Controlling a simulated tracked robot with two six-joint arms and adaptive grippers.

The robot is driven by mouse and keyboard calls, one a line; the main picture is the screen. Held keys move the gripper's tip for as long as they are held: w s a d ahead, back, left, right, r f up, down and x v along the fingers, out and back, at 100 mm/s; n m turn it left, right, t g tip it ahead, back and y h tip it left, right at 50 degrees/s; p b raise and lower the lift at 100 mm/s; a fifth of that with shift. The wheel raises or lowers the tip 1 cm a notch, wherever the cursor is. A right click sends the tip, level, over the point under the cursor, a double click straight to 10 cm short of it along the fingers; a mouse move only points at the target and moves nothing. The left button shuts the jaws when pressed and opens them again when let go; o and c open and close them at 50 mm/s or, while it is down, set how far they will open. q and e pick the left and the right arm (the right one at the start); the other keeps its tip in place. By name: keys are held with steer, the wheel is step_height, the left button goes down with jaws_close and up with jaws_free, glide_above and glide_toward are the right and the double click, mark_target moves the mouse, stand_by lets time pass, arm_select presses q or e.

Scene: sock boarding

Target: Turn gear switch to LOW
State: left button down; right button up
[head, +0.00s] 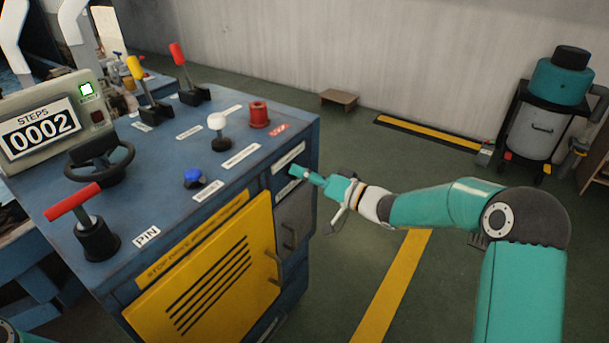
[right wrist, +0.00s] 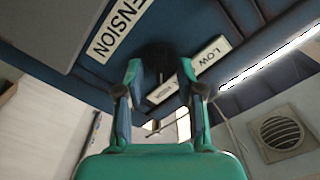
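My right gripper (head: 297,171) is at the front right edge of the blue control cabinet, with its fingers pointing at the cabinet. It also shows in the right wrist view (right wrist: 160,72), with its two fingers apart. A dark, shadowed part (right wrist: 160,50), possibly the gear switch, lies just beyond and between the fingertips; I cannot tell whether they touch it. A white LOW label (right wrist: 207,57) is to the right of it, and a partly hidden label (right wrist: 163,91) shows between the fingers. My left gripper is not in view.
The cabinet (head: 236,116) carries a red T-handle (head: 73,201), a black wheel (head: 99,161), a blue button (head: 195,178), a white-knobbed lever (head: 217,123) and a red knob (head: 259,114). A counter (head: 42,125) reads 0002. Floor right of the cabinet is mostly clear.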

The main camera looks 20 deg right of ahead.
jaws_close()
steer(key=shift+n, duration=0.3)
steer(key=n+b, duration=0.3)
steer(key=n, duration=0.2)
steer(key=n+b, duration=0.3)
steer(key=n, duration=0.3)
steer(key=n+b, duration=0.3)
steer(key=n, duration=0.3)
steer(key=shift+s+a+f, duration=0.1)
steer(key=shift+s+a, duration=0.15)
steer(key=shift+a, duration=0.15)
steer(key=shift+n, duration=0.3)
